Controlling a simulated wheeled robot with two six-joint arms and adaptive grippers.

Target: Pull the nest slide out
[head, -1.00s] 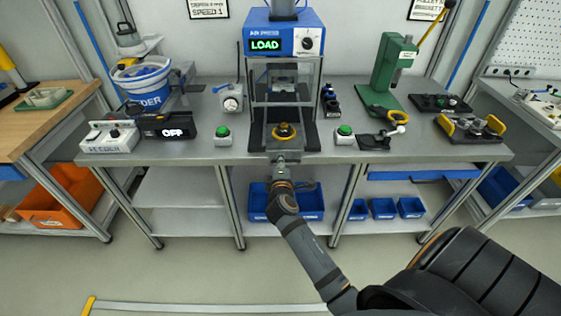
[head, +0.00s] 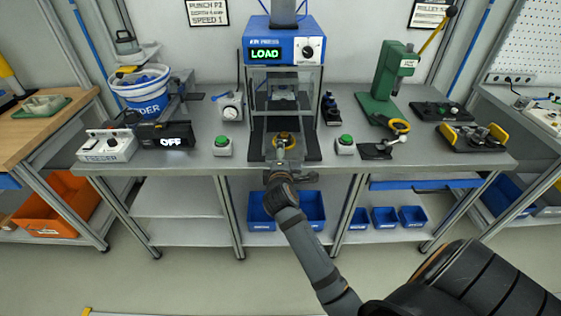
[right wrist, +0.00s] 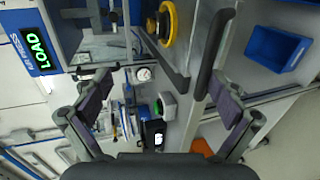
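The nest slide (head: 268,153) lies at the front of the air press (head: 285,50), whose display reads LOAD. A yellow ring with a dark centre (head: 284,139) sits on it; the ring also shows in the right wrist view (right wrist: 168,24). My right gripper (head: 281,166) is at the front of the slide, near the bench edge. In the right wrist view its fingers (right wrist: 160,100) are spread apart, with nothing clasped. A dark bar (right wrist: 212,62) shows by the finger on the right; I cannot tell if they touch. My left gripper is not in view.
Green-button boxes stand left (head: 222,145) and right (head: 345,145) of the slide. A feeder with a blue bucket (head: 140,88) is at left, a green hand press (head: 390,85) at right. Blue bins (head: 262,217) sit on the lower shelf. The floor before the bench is clear.

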